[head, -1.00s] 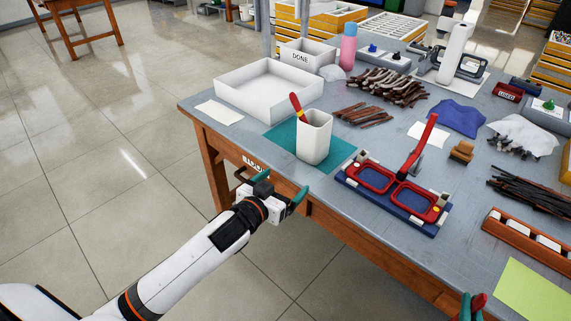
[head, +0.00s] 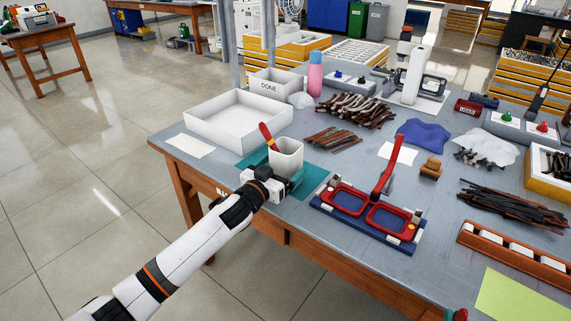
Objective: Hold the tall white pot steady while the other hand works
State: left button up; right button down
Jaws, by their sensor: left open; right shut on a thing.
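The tall white pot (head: 287,158) stands upright on a teal mat (head: 313,178) near the table's front left. My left gripper (head: 281,176) is open at the pot's near side, low down. My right gripper (head: 455,314) barely shows at the bottom edge, shut on a small red thing (head: 461,313) that is mostly cut off.
A blue fixture with red eyeglass frames (head: 372,213) and an upright red lever lies right of the mat. A white tray (head: 214,142) and a DONE bin (head: 267,87) stand behind the pot. Brown strips (head: 332,139) lie beyond it.

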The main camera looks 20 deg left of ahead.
pick_arm(q)
jog(key=shift+x, duration=1.15)
jog(key=c, duration=1.1)
